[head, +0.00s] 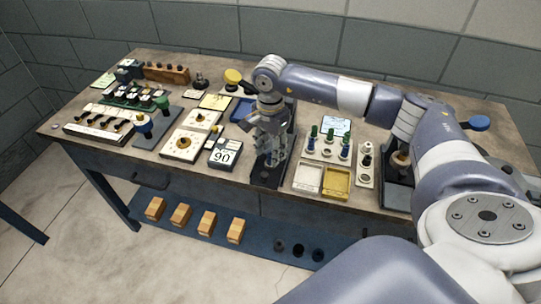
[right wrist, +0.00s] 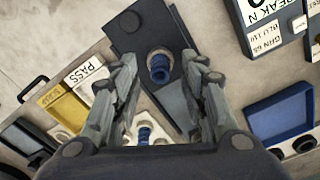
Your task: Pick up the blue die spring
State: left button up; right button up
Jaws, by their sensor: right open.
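A blue die spring (right wrist: 159,68) stands on a dark stand (right wrist: 128,38) in the right wrist view, seen nearly from above as a ring of coils. My right gripper (right wrist: 160,76) is open, with one finger on each side of the spring in that view and gaps between. I cannot tell how far above it the fingertips are. In the head view my right gripper (head: 269,160) points down over the dark stand (head: 268,181) and hides the spring. Other blue springs (head: 345,151) stand in a pale rack to the right. My left gripper is not in view.
A white tray (head: 308,180) and a yellow tray (head: 337,183) lie right of the stand. A box marked 90 (head: 222,155) and a blue tray (head: 242,108) are to the left. Wooden blocks (head: 207,223) lie on the lower shelf.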

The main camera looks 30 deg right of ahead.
jog(key=shift+f, duration=1.25)
grip_shut()
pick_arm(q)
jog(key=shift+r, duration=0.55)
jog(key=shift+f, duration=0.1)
pick_arm(e)
jog(key=shift+r, duration=0.1)
jog(key=shift+w+r, duration=0.1)
jog(key=shift+r, duration=0.1)
jog(key=r+b, duration=0.2)
jog(key=shift+s+a+r, duration=0.2)
jog(key=shift+s+r, duration=0.2)
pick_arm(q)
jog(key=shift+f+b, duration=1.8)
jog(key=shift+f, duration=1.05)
pick_arm(e)
jog(key=s+a+r, duration=0.2)
jog(key=s+a, duration=0.1)
jog(key=s, duration=0.3)
jog(key=s+a+r, duration=0.2)
jog(key=s+a, duration=0.2)
jog(key=s, duration=0.3)
jog(key=shift+a+r, duration=0.3)
jog(key=shift+r, duration=0.05)
